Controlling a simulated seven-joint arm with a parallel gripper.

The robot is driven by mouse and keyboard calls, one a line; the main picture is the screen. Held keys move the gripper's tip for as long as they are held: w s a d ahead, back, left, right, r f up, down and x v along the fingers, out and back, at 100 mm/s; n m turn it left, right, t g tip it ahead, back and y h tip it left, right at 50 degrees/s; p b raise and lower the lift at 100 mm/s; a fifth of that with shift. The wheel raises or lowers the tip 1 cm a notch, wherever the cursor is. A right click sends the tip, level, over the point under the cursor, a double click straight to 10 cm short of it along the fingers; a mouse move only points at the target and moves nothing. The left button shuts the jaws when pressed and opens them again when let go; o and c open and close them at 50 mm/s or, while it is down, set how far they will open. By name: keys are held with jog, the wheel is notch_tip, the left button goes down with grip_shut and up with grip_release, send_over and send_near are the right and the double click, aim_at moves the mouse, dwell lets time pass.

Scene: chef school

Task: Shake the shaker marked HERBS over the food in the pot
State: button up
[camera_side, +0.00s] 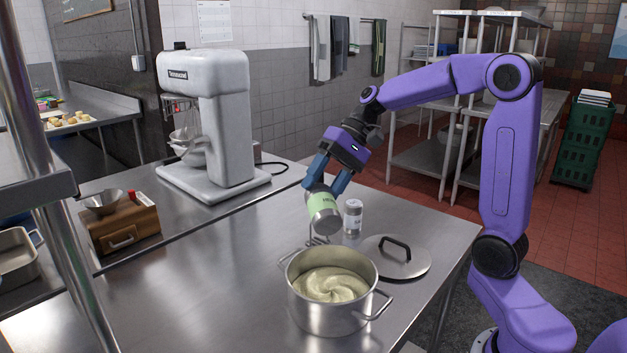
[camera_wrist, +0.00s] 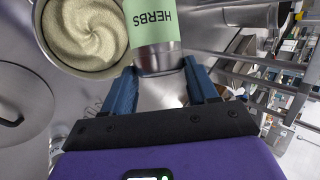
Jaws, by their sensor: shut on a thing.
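My gripper (camera_side: 329,178) is shut on a shaker with a green label (camera_side: 322,200) and holds it tilted, above the table and just behind the pot. In the wrist view the shaker (camera_wrist: 152,30) sits between my blue fingers (camera_wrist: 158,80), and its label reads HERBS. The steel pot (camera_side: 333,316) stands open on the steel table, with pale, swirled food (camera_side: 331,285) inside. In the wrist view the food (camera_wrist: 88,28) lies to the left of the shaker. The shaker's top end is out of the wrist view.
A second, white-labelled shaker (camera_side: 352,217) stands upright behind the pot. The pot lid (camera_side: 396,262) lies to the pot's right. A white stand mixer (camera_side: 213,120) and a wooden box with a metal bowl (camera_side: 122,229) stand at the left. The table left of the pot is clear.

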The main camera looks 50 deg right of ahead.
jog(key=s+r+g+y, duration=0.2)
jog(key=s+r+g, duration=0.1)
jog(key=s+r, duration=0.15)
notch_tip(320, 180, down, 14)
jog(key=g+y, duration=0.1)
jog(key=shift+a+r+m+g, duration=0.25)
jog(key=shift+a+m+g, duration=0.05)
jog(key=shift+a, duration=0.15)
jog(key=shift+w, duration=0.1)
jog(key=shift+r, duration=1.55)
jog(key=shift+f, duration=1.55)
jog(key=shift+r, duration=0.1)
jog(key=shift+r, duration=1.45)
